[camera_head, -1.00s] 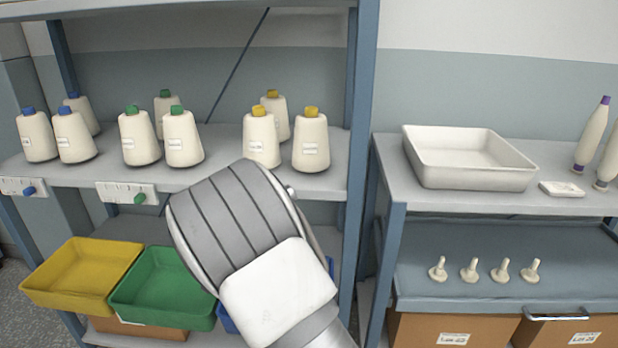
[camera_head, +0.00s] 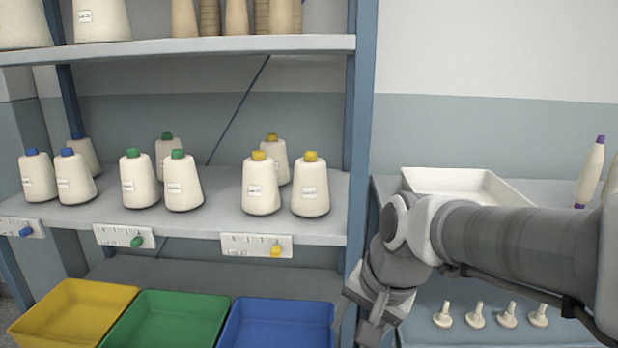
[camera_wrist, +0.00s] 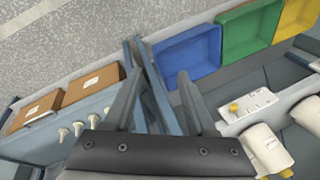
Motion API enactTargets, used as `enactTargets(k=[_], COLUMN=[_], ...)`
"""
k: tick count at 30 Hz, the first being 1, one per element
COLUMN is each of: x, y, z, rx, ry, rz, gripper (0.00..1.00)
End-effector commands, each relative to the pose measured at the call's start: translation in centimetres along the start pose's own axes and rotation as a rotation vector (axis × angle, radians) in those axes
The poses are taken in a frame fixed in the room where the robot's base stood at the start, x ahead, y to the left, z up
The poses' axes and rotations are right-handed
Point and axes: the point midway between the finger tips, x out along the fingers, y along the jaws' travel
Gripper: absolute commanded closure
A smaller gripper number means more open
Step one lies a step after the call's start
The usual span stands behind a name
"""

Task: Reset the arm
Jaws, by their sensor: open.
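My arm reaches in from the right in the head view, in front of the right-hand bench. My gripper (camera_head: 365,318) hangs at the bottom centre, by the blue post between the shelf and the bench. In the wrist view my gripper (camera_wrist: 158,95) shows two dark fingers spread apart, with nothing between them. The floor and the blue post lie beyond the fingers. The gripper's tips are partly cut off or hard to make out in the head view.
White cones with blue, green and yellow caps (camera_head: 262,185) stand on the middle shelf. Yellow (camera_head: 70,315), green (camera_head: 165,322) and blue bins (camera_head: 275,328) sit below. A white tray (camera_head: 480,185) stands on the right bench, with several small pegs (camera_head: 476,316) lower down.

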Motion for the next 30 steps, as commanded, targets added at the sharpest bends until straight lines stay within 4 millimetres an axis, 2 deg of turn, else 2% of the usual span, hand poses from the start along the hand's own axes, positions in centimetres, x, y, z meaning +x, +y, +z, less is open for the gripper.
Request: enactTargets(k=[1,6,15,17,23,30], x=[-1.2,-4.0,-6.6,-8.7,-12.8,-18.7], y=[1.1,4.6,9.5,8.8,7.4,5.5], z=[0.3,1.7,4.1,3.7,3.0,2.1], rx=[-0.054,-0.263,-0.554,-0.562,-0.559,-0.557], ry=[0.031,0.125,0.257,0.252,0.249,0.249], rz=[-0.006,0.016,0.125,0.126,0.124,0.122], gripper=[0.43,0.43,0.43,0.43,0.43,0.43])
